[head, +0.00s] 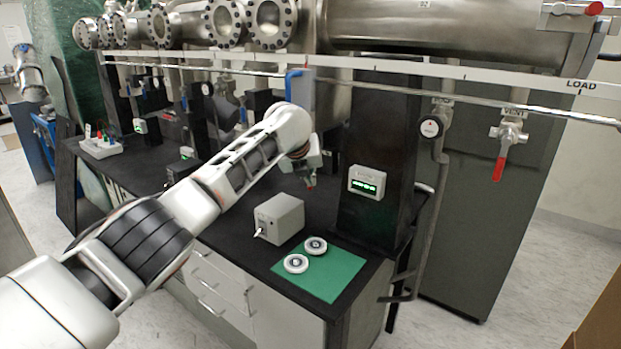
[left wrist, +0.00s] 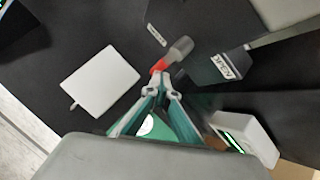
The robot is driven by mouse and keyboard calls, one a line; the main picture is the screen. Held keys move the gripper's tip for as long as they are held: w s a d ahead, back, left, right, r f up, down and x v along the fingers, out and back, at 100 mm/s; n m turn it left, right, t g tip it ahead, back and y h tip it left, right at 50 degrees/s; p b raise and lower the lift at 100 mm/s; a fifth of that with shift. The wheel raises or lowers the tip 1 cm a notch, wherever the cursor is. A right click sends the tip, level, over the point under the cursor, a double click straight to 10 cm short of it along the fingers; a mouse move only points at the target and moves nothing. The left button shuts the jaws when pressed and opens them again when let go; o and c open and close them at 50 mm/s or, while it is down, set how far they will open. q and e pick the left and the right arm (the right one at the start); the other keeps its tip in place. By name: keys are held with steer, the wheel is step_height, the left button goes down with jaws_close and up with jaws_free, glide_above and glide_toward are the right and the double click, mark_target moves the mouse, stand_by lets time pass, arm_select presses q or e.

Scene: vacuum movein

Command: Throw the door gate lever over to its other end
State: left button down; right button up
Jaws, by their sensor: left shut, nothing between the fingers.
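The left wrist view shows a dark box (left wrist: 215,45) with white labels; the lettering is too blurred to read surely. A short lever with a grey end (left wrist: 181,47) and a red part (left wrist: 159,66) sticks out beside it. My left gripper (left wrist: 161,86) is shut and empty, its fingertips right at the red part; I cannot tell whether they touch. In the head view my left gripper (head: 308,176) is above the black bench, left of the black column. There the lever is mostly hidden by the gripper. My right gripper is not in view.
A grey box (head: 278,218) stands on the bench below my left gripper. A green mat (head: 340,276) holds two round flanges. A green-lit display box (head: 367,182) is on the black column (head: 378,130). A long rail (head: 400,69) and steel chamber (head: 430,35) run overhead.

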arm_select(q)
steer(key=shift+w+a, duration=0.15)
steer(key=shift+a, duration=0.15)
